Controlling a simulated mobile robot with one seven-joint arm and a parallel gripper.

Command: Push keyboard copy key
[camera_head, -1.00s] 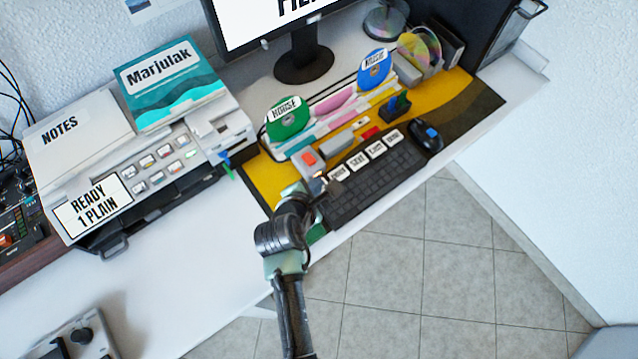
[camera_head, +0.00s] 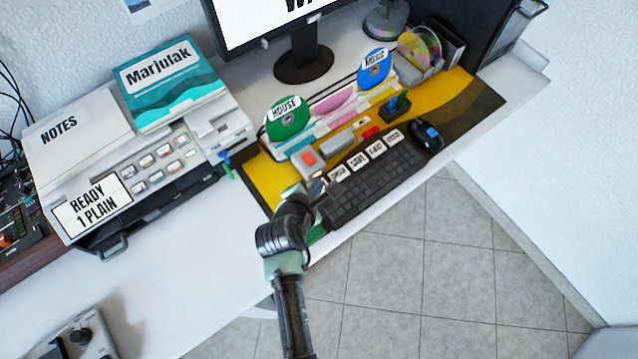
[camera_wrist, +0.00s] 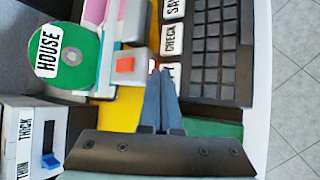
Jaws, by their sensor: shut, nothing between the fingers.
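The black keyboard (camera_head: 375,185) lies on the desk, with a row of large white labelled keys along its far edge. In the wrist view I read a CHECK key (camera_wrist: 172,39) and part of a SAVE key (camera_wrist: 174,8). A nearer white key (camera_wrist: 174,72) is partly covered by my fingers, and its label cannot be read. My gripper (camera_head: 321,188) is shut and empty at the keyboard's left end. In the wrist view its fingertips (camera_wrist: 160,74) overlap the left part of that nearer key; contact cannot be told.
A grey box with a red-orange button (camera_wrist: 125,65) stands just left of the fingertips. A green HOUSE disc (camera_head: 288,117) and blue disc (camera_head: 374,68) stand behind. The mouse (camera_head: 427,136) is right of the keyboard; the printer (camera_head: 150,160) is left. The desk front is clear.

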